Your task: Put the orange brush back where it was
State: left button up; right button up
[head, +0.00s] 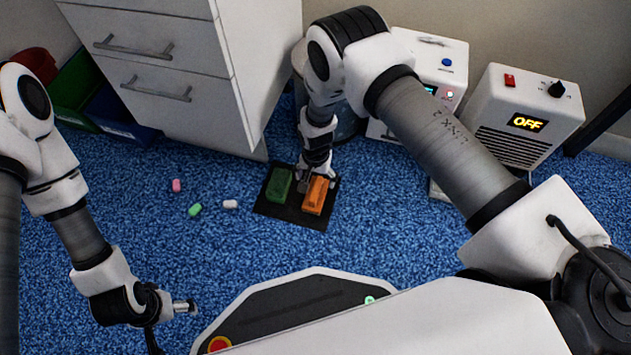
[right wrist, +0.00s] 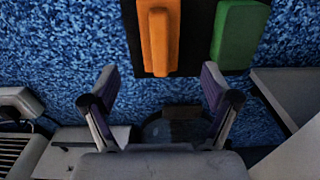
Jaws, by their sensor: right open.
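The orange brush (head: 317,196) lies on the right part of a dark mat (head: 290,212) on the blue carpet. A green brush (head: 279,183) lies beside it on the same mat, to its left. In the right wrist view the orange brush (right wrist: 158,38) is left of the green brush (right wrist: 236,34). My right gripper (head: 309,184) is over the far side of the mat, close to the orange brush. The right wrist view shows its jaws (right wrist: 160,80) spread apart with nothing between them. My left gripper (head: 172,318) is low at the left, away from the mat.
Small pink, green and white pieces (head: 195,210) lie on the carpet left of the mat. A white drawer cabinet (head: 170,75) stands behind. A white box with an OFF display (head: 525,115) and another white device (head: 440,65) stand at the back right.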

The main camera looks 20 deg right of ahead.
jog(key=shift+r, duration=0.95)
pick_arm(q)
jog(key=shift+r, duration=0.45)
pick_arm(e)
jog(key=s+d+n, duration=0.2)
jog(key=s+d, duration=0.5)
jog(key=s, duration=0.4)
jog(key=s+d+r+n, duration=0.1)
jog(key=s+r+n, duration=0.1)
jog(key=s, duration=0.6)
jog(key=s+d+r+n, duration=0.2)
jog(key=s+r, duration=0.2)
jog(key=s, duration=0.3)
jog(key=shift+s+r, duration=0.2)
jog(key=shift+s, duration=0.15)
pick_arm(q)
notch_tip(320, 180, up, 43)
jog(key=p, duration=4.3)
pick_arm(e)
notch_tip(320, 180, up, 43)
